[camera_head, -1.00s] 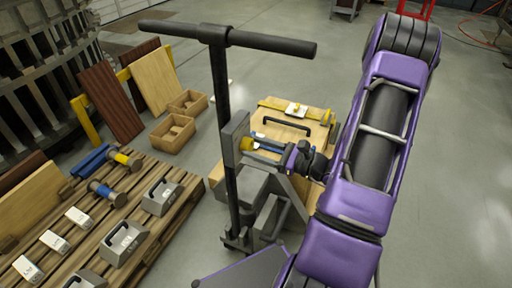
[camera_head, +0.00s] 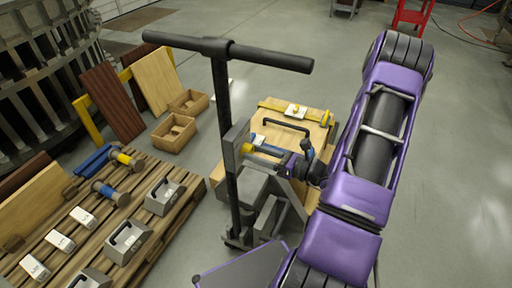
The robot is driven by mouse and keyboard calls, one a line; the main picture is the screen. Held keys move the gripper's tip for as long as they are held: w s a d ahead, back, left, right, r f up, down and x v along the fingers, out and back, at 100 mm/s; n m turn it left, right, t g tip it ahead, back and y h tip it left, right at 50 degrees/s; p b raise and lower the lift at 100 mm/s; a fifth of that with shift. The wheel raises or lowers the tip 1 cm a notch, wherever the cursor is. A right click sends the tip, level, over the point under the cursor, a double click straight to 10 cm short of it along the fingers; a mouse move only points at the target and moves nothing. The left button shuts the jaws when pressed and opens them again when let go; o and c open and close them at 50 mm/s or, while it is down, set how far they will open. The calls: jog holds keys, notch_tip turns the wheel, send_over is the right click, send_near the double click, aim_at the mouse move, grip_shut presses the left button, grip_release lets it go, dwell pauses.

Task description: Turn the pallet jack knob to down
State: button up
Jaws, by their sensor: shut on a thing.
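The pallet jack (camera_head: 226,130) stands upright left of my arm, with a black T-shaped handle at its top. A grey plate (camera_head: 233,148) is fixed partway up its post.
Behind my gripper is a wooden board (camera_head: 300,118) with a black handle and yellow bar. A wooden pallet (camera_head: 145,245) at left carries grey weights, white blocks and hammers. Two wooden boxes (camera_head: 173,133) stand on the floor.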

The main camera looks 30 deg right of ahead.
jog(key=m+p, duration=0.3)
jog(key=m, duration=0.2)
jog(key=shift+f+m, duration=0.1)
jog(key=shift+m, duration=0.2)
dwell(0.4)
jog(key=o, duration=1.4)
jog(key=shift+c, duration=0.2)
jog(key=shift+d, duration=0.1)
jog(key=v, duration=1.7)
jog(key=shift+d, duration=0.15)
jog(key=shift+r, duration=0.2)
